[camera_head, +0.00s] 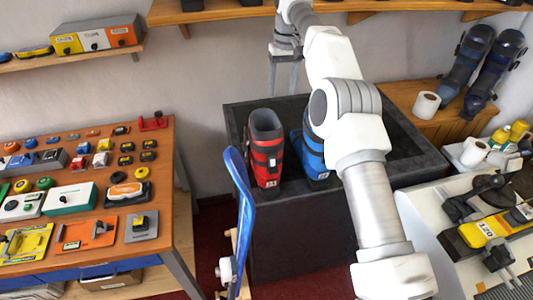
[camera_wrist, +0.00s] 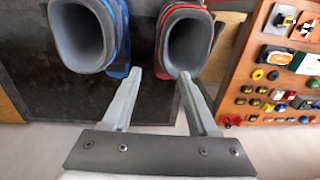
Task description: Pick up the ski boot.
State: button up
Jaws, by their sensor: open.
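A red ski boot (camera_head: 265,157) with a dark grey liner stands upright on the dark bench. A blue ski boot (camera_head: 314,158) stands right beside it, partly hidden by my arm. My gripper (camera_head: 284,88) is open and empty, behind and above the boots near the wall. In the wrist view my gripper (camera_wrist: 158,74) has its two fingers spread. One fingertip appears between the boots, the other at the near rim of the red boot (camera_wrist: 186,36). The blue boot (camera_wrist: 90,36) is to its left, its opening facing the camera. I cannot tell whether a finger touches the red boot.
The dark bench (camera_head: 400,160) has a raised rim. A blue ski (camera_head: 240,205) stands upright before it. A wooden table (camera_head: 165,180) of tools is at left. A shelf (camera_head: 222,12) runs above. Dark boots (camera_head: 468,62) stand at back right. A machine (camera_head: 430,225) fills the lower right.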

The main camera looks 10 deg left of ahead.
aim_at(279, 115)
jog(key=f, duration=0.3)
jog(key=f+b, duration=0.1)
jog(key=f, duration=0.7)
jog(key=shift+s+a, duration=0.1)
jog(key=shift+a, duration=0.2)
jog(key=shift+a+f+p, duration=0.2)
jog(key=shift+f+p, duration=0.05)
jog(key=shift+f, duration=1.05)
jog(key=shift+a+f+p, duration=0.15)
jog(key=shift+f+p, duration=0.05)
jog(key=shift+f, duration=1.1)
grip_shut()
jog(key=shift+r, duration=0.15)
